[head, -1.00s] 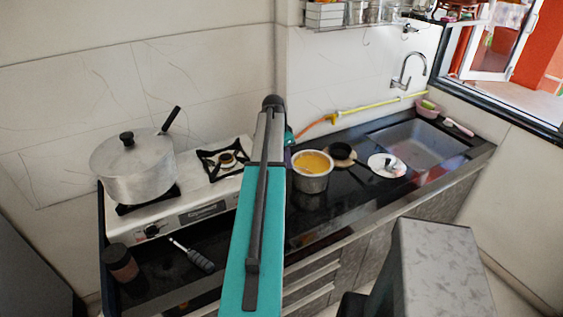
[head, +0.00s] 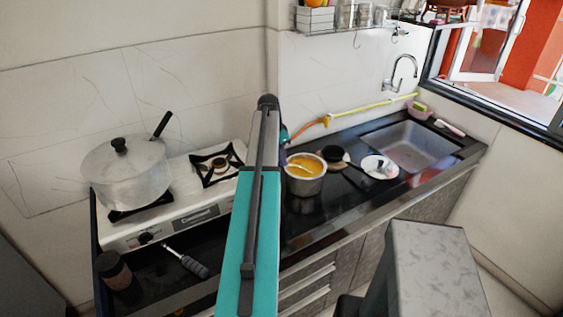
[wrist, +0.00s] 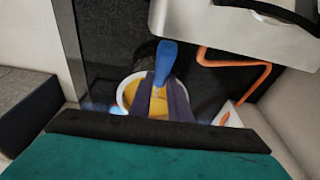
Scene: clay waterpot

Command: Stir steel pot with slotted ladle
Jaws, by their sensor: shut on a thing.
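The steel pot (head: 305,186) stands on the dark counter right of the stove, with yellow-orange contents. It also shows in the wrist view (wrist: 124,100), below my gripper. My gripper (wrist: 162,98) is shut on the blue handle of the slotted ladle (wrist: 166,62). Its dark fingers cover part of the pot's opening. In the head view my arm hides most of the gripper, and a thin light streak shows across the pot's contents. The ladle's slotted head cannot be made out.
A lidded pot (head: 128,178) stands on the left burner of the white stove (head: 180,205). A white plate (head: 379,167) and the sink (head: 410,147) are at the right.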

